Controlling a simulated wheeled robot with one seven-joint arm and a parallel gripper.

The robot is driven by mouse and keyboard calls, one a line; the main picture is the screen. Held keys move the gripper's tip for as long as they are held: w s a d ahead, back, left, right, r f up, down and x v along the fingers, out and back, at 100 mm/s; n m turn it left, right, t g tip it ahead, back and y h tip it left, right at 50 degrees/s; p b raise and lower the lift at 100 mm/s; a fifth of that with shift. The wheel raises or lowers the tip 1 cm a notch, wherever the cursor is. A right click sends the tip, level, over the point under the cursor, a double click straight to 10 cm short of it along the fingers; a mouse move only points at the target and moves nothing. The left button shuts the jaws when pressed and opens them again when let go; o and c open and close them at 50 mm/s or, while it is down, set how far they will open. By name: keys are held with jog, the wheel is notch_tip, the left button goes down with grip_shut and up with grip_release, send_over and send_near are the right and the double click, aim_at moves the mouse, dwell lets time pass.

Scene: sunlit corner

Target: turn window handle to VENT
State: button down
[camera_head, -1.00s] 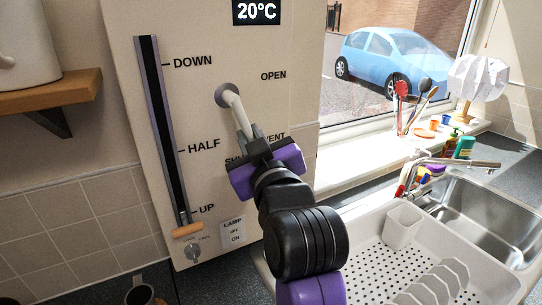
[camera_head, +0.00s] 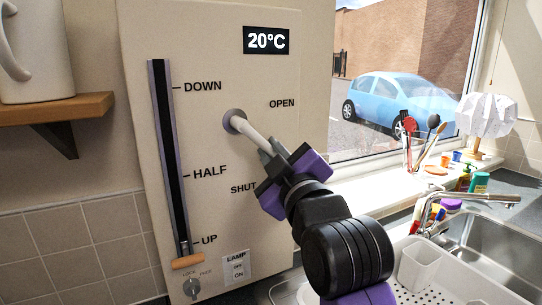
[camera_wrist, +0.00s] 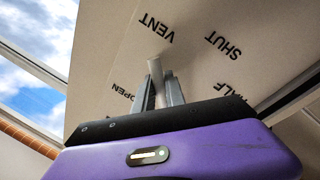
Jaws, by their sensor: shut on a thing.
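The pale window handle (camera_head: 252,132) turns on a round grey hub (camera_head: 235,121) on the upright panel. It slants down and to the right from the hub, below OPEN (camera_head: 282,103) and well right of SHUT (camera_head: 243,188). My gripper (camera_head: 268,155) is shut on the handle's outer end and hides the VENT mark in the head view. In the wrist view the handle (camera_wrist: 155,68) shows between my two grey fingers, with VENT (camera_wrist: 157,30) just beyond it.
A slider with an orange grip (camera_head: 188,261) sits at UP on the panel's left. A lamp switch (camera_head: 238,268) and a lock knob (camera_head: 191,287) are low on the panel. A shelf (camera_head: 60,108) holds a white jug. The sink (camera_head: 490,260) and window sill lie to the right.

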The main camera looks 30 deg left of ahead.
jog(key=c, duration=1.4)
grip_release()
jog(key=b+v, duration=0.1)
jog(key=v, duration=0.7)
jog(key=shift+a+b, duration=0.1)
jog(key=shift+b, duration=0.2)
